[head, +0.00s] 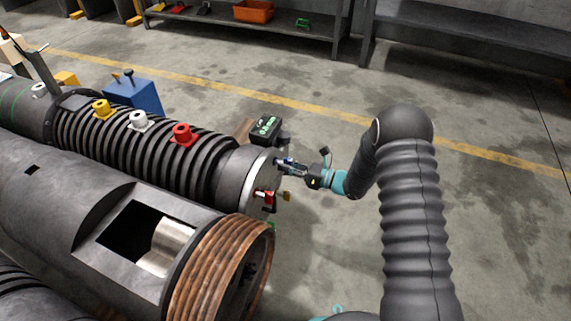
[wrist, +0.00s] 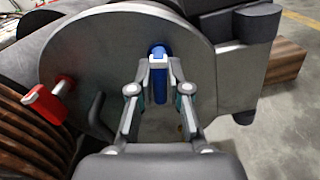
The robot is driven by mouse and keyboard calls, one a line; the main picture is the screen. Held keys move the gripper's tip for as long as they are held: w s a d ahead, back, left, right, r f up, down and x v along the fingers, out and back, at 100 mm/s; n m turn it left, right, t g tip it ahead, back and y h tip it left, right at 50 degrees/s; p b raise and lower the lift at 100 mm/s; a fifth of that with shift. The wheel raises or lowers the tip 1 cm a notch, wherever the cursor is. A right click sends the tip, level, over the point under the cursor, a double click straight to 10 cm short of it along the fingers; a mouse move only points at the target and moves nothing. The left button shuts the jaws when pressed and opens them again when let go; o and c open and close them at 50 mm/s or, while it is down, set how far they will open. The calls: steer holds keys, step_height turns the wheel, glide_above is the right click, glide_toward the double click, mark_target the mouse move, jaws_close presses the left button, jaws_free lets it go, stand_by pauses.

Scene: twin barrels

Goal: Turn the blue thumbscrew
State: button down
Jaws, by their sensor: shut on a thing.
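The blue thumbscrew (wrist: 158,75) stands on the grey round end plate (wrist: 90,50) of the ribbed barrel. My gripper (wrist: 158,62) is shut on it, with a fingertip on each side, and its blue body shows between the fingers in the wrist view. In the head view my gripper (head: 283,163) reaches the barrel's end plate from the right, and the thumbscrew is mostly hidden there by the fingers.
A red handle (wrist: 48,100) sticks out of the plate at the left in the wrist view. A copper-ringed barrel end (head: 225,270) lies nearer. A box with a green display (head: 266,128) stands behind the plate. The floor to the right is open.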

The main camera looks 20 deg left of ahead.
steer(key=shift+f+n, duration=0.1)
steer(key=shift+n, duration=1)
steer(key=c, duration=1.2)
jaws_free()
steer(key=shift+w, duration=0.1)
steer(key=shift+s+d+b, duration=0.15)
steer(key=shift+d+b, duration=0.8)
steer(key=shift+d, duration=0.8)
steer(key=shift+s+d+b, duration=0.15)
steer(key=shift+d+b, duration=0.8)
steer(key=shift+d, duration=0.8)
